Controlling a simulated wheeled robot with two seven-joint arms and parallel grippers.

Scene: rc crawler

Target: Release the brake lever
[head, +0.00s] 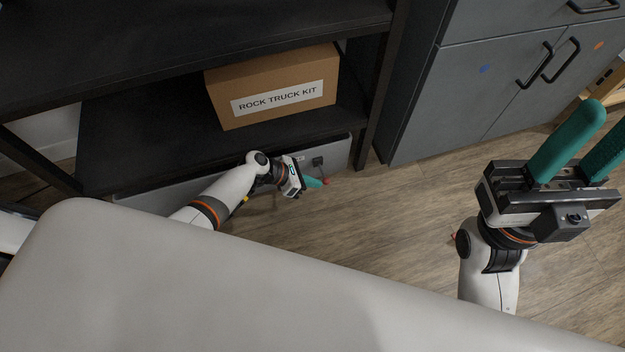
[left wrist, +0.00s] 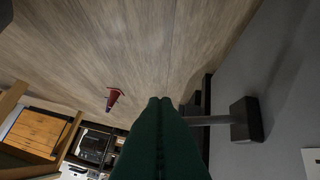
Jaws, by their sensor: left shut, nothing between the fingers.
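In the left wrist view a lever with a dark bar and a black block (left wrist: 246,120) at its end stands against a grey panel, right of my fingers. A small dark square part (head: 319,161) on the grey panel (head: 336,153) under the shelf in the head view looks like the same lever. My left gripper (head: 317,183) is low in front of this panel, its green fingers shut together and empty; they fill the lower middle of the left wrist view (left wrist: 161,110). Contact with the lever cannot be told. My right gripper (head: 605,132) is open and raised at the right, away from the panel.
A cardboard box (head: 270,85) marked ROCK TRUCK KIT sits on the black shelf (head: 150,120) above the panel. Grey cabinets (head: 470,100) stand to the right. The wooden floor (head: 390,215) between is clear. A small red cone (left wrist: 113,98) stands farther off.

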